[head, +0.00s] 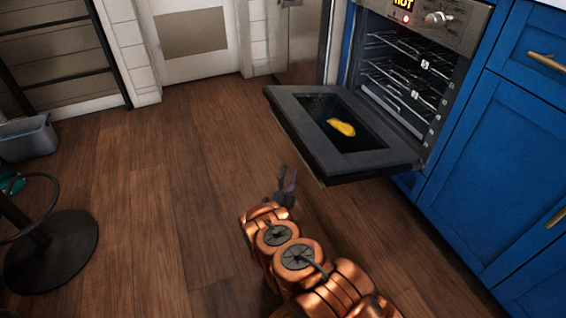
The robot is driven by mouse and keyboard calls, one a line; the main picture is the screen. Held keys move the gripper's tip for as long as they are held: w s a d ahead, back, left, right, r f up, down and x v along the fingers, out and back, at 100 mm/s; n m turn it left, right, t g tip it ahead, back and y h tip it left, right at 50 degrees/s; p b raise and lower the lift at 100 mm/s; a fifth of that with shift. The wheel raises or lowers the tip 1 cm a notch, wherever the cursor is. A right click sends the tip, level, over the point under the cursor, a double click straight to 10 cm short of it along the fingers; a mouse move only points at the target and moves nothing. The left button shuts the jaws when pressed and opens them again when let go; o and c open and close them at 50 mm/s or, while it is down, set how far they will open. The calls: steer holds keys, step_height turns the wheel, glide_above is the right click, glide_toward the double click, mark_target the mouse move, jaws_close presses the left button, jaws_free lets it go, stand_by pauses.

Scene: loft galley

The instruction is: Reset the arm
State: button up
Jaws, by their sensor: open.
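My gripper (287,180) is open and empty at the end of my copper-coloured arm, in the lower middle of the head view. It is over the wooden floor, in front of and a little left of the lowered oven door (305,108). The gripper is small in the picture and appears apart from the door. A yellow item (341,127) lies on the inner side of the open oven door.
The oven (400,75) stands open with wire racks inside and a lit "HOT" sign. Blue cabinets (500,165) stand to its right. A stool base (50,250) and a grey bin (27,138) are at left. The wooden floor (160,180) between is clear.

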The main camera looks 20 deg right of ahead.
steer(key=w+a+r+n+g+y+p, duration=0.1)
steer(key=w+a+r+g+y+p, duration=0.2)
steer(key=w+r+p, duration=0.45)
steer(key=w+a+r+n+g+y+p, duration=0.1)
steer(key=w+a+r+g+y+p, duration=0.3)
steer(key=r, duration=0.7)
steer(key=s+a+r+n+g+y+p, duration=0.1)
steer(key=s+a+r+n+y+p, duration=0.2)
steer(key=r, duration=0.5)
steer(key=s+a+r+g+p, duration=0.2)
steer(key=r+p, duration=0.3)
steer(key=r, duration=0.3)
steer(key=s+a+r+n+g+y+p, duration=0.1)
steer(key=s+a+r+n+y+p, duration=0.2)
steer(key=r, duration=0.4)
steer(key=s+r+n+g+p, duration=0.45)
steer(key=s+r+p, duration=0.65)
steer(key=s+r, duration=0.9)
steer(key=s+d+r+n+g+p, duration=0.1)
steer(key=s+d+r+g+p, duration=0.1)
steer(key=s, duration=1)
steer(key=s+d+r+n+g+h+p, duration=0.1)
steer(key=s+d+r+g+p, duration=0.2)
steer(key=s+r+p, duration=0.3)
steer(key=s+d+r+n+g+p, duration=0.2)
steer(key=s+d+r+p, duration=0.2)
steer(key=s, duration=1.3)
steer(key=shift+s+d+r+g+h, duration=0.2)
steer(key=shift+s+r+g+h, duration=0.15)
steer(key=shift+r, duration=1.3)
